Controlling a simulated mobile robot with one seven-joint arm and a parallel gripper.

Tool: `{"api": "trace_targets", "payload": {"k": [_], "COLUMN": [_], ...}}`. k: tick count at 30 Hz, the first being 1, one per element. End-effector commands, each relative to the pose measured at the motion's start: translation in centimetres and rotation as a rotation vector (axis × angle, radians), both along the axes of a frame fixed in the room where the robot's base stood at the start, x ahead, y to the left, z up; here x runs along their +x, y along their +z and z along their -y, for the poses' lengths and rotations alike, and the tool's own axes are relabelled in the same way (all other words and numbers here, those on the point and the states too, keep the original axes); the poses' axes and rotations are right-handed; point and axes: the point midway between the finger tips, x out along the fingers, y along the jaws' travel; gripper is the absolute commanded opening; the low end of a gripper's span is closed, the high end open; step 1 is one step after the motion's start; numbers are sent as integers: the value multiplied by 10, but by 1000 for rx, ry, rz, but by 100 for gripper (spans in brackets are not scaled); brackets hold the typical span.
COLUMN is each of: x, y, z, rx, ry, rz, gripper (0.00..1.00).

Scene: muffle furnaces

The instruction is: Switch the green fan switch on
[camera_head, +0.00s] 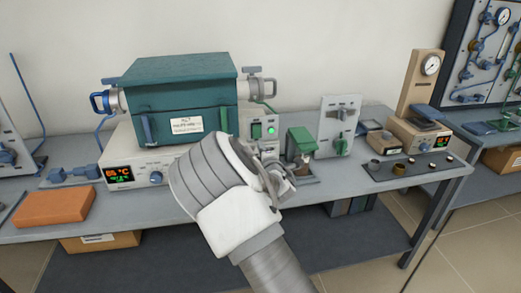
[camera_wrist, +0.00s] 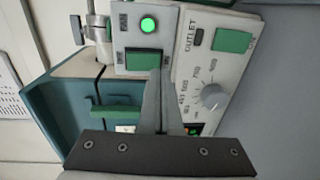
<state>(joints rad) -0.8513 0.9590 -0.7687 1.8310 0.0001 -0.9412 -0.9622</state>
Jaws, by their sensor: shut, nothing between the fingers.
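The green fan switch (camera_wrist: 143,62) is a rectangular rocker on a grey panel marked FAN in the wrist view. A round green lamp (camera_wrist: 148,25) beside it is lit. The switch (camera_head: 256,130) and the bright lamp (camera_head: 271,129) also show in the head view, just beyond my wrist. My gripper (camera_wrist: 160,74) is shut and empty, with its fingertips at the switch's lower right edge in the wrist view. I cannot tell whether they touch it. In the head view my wrist hides the fingertips.
Next to the fan panel is an OUTLET panel with another green switch (camera_wrist: 232,40) and a grey dial (camera_wrist: 212,96). The teal furnace (camera_head: 180,98) stands on a white controller (camera_head: 133,172). A small green box (camera_head: 301,141) stands to the right. An orange block (camera_head: 55,207) lies left.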

Motion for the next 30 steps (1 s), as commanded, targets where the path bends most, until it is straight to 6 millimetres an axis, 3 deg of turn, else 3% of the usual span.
{"api": "trace_targets", "payload": {"k": [4, 18, 30], "x": [1, -79, -94], "y": [-2, -13, -15], "z": [1, 23, 28], "rx": [0, -1, 0], "ry": [-2, -2, -1], "rz": [0, -2, 0], "gripper": [0, 0, 0]}}
